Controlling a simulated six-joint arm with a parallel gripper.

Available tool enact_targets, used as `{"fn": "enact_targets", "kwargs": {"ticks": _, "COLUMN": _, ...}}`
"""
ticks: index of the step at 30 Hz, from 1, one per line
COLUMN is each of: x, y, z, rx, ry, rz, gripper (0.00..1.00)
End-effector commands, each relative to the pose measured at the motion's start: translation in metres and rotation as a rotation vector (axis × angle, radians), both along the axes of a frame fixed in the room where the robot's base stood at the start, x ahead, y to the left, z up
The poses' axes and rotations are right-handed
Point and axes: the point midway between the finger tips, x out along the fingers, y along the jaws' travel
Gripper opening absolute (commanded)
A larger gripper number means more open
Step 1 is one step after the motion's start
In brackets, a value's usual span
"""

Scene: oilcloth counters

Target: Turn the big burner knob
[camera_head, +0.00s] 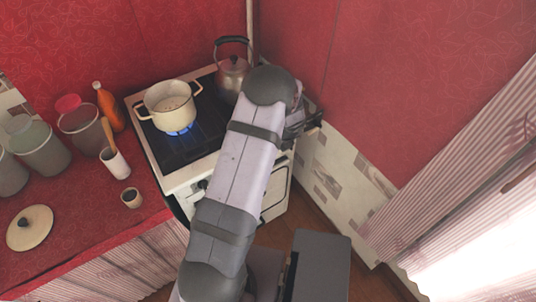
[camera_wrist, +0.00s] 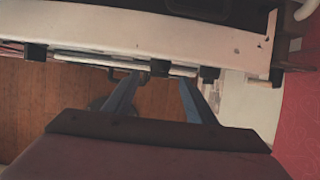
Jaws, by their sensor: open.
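The white stove (camera_head: 178,180) has a black cooktop, with a cream pot (camera_head: 170,105) over a blue flame. A dark knob (camera_head: 204,184) shows on its front, left of my arm. My gripper (camera_head: 312,122) is at the stove's right side in the head view, partly behind my arm. In the wrist view my gripper (camera_wrist: 161,80) is open, its two fingers apart below the stove's front edge (camera_wrist: 150,35). Several dark knobs line that edge: one at far left (camera_wrist: 36,51), one just right of the right finger (camera_wrist: 208,74), one further right (camera_wrist: 277,75). I cannot tell which is the big burner's.
A kettle (camera_head: 233,72) stands at the back of the stove. The red counter (camera_head: 75,215) at left holds jars, an orange bottle (camera_head: 108,106), cups and a lid (camera_head: 30,228). A tiled wall (camera_head: 335,175) is close on the right. Wooden floor (camera_wrist: 60,95) shows below the stove front.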

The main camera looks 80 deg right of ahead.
Motion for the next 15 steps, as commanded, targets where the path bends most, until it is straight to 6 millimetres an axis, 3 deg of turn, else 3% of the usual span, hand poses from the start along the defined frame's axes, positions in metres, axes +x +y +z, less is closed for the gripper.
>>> {"fn": "enact_targets", "kwargs": {"ticks": 15, "x": 0.015, "y": -0.014, "z": -0.048, "rx": 0.001, "ry": 0.0, "rz": 0.001, "gripper": 0.51}}
